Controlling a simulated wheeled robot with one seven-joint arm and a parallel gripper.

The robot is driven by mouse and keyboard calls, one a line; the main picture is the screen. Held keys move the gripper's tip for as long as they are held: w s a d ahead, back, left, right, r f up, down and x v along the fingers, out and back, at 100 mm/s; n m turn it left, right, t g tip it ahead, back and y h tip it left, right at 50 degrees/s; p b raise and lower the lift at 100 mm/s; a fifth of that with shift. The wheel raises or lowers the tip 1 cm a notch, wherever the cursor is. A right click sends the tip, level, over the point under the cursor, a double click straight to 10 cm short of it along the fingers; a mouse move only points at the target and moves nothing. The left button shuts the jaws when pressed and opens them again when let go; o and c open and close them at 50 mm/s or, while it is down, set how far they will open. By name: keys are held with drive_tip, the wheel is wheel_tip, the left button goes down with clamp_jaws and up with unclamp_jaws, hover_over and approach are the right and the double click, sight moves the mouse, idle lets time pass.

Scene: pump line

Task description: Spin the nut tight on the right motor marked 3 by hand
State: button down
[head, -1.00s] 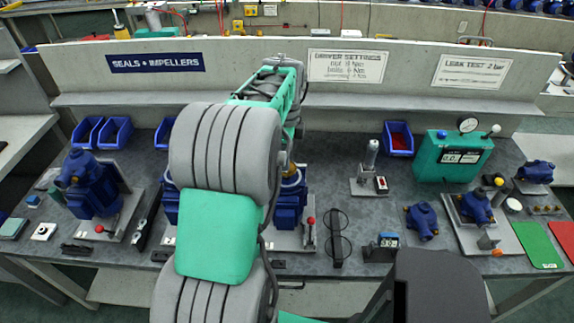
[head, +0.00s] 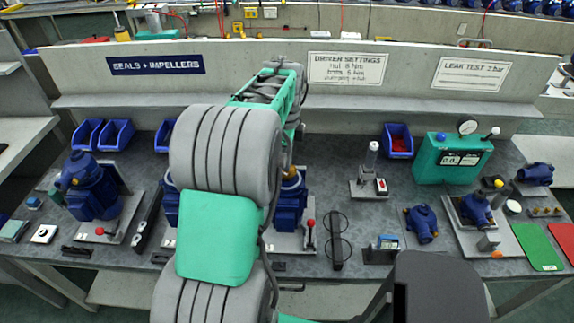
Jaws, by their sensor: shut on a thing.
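The right motor (head: 288,214), a blue body on a grey base plate, stands in the middle of the bench, partly behind my arm. Its number mark cannot be seen. A brass-coloured part (head: 290,173), apparently the nut, shows at its top beside my forearm. My gripper (head: 287,162) is above the motor's top, mostly hidden behind my arm; only a sliver shows, down at the brass-coloured part. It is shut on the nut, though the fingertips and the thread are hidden.
A red-knobbed lever (head: 310,236) stands at the motor's right. Another blue motor (head: 92,190) is at left. A green leak tester (head: 452,160) and a blue bin (head: 398,141) are at right.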

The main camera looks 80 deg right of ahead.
drive_tip(key=m, duration=0.3)
drive_tip(key=shift+r+p, duration=0.1)
drive_tip(key=shift+p, duration=0.25)
drive_tip(key=m, duration=0.4)
drive_tip(key=c, duration=1.6)
unclamp_jaws()
drive_tip(key=shift+r+p, duration=1.7)
drive_tip(key=shift+r, duration=0.45)
